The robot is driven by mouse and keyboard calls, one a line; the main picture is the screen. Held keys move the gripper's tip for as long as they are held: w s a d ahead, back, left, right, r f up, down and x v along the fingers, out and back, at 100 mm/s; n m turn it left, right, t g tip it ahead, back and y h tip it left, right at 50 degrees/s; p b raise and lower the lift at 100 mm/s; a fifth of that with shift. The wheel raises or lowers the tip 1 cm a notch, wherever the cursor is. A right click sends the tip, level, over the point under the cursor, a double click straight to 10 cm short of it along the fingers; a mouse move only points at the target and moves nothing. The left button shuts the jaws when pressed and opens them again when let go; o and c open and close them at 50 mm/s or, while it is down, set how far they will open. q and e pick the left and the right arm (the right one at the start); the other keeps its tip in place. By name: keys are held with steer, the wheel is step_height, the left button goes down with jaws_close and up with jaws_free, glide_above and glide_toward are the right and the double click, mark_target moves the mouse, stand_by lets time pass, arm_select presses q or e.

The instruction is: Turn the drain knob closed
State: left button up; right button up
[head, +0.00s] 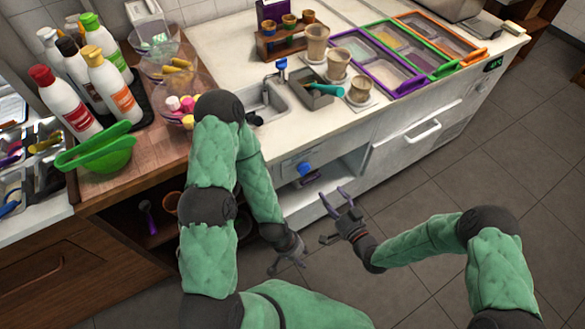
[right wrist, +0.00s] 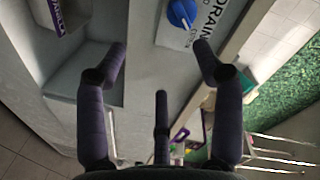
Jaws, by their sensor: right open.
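The blue drain knob (head: 304,169) sits on a pale panel (head: 290,165) on the cabinet front, below the sink. In the right wrist view the knob (right wrist: 182,13) is at the top edge, partly cut off, beside the DRAIN lettering. Its exact turn position is hard to read. My right gripper (head: 333,198) is open and empty, in front of the cabinet and apart from the knob. Its spread purple fingers (right wrist: 161,55) point toward the panel, with the knob beyond them. My left gripper (head: 288,266) hangs low near the cabinet base, its fingers apparently spread and empty.
The sink (head: 263,101) is in the counter above. An open shelf space lies under the panel, with a purple vanilla box (right wrist: 63,14) inside. A white drawer handle (head: 423,131) juts out to the right. The floor in front is clear.

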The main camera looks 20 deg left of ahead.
mark_target(307, 173)
steer(key=shift+y, duration=0.6)
steer(key=b+x, duration=0.1)
steer(key=x, duration=0.2)
steer(key=s+b+x, duration=0.1)
steer(key=x, duration=0.3)
steer(key=a+r+b+x, duration=0.1)
steer(key=x, duration=0.2)
steer(key=shift+s+a+r, duration=0.1)
steer(key=shift+s+a, duration=0.05)
steer(key=shift+a, duration=0.05)
steer(key=shift+x, duration=0.85)
arm_select(q)
steer(key=f, duration=0.1)
steer(key=a+f, duration=0.1)
steer(key=f, duration=0.1)
steer(key=shift+f, duration=0.3)
arm_select(e)
steer(key=shift+r, duration=0.1)
steer(key=c, duration=1.1)
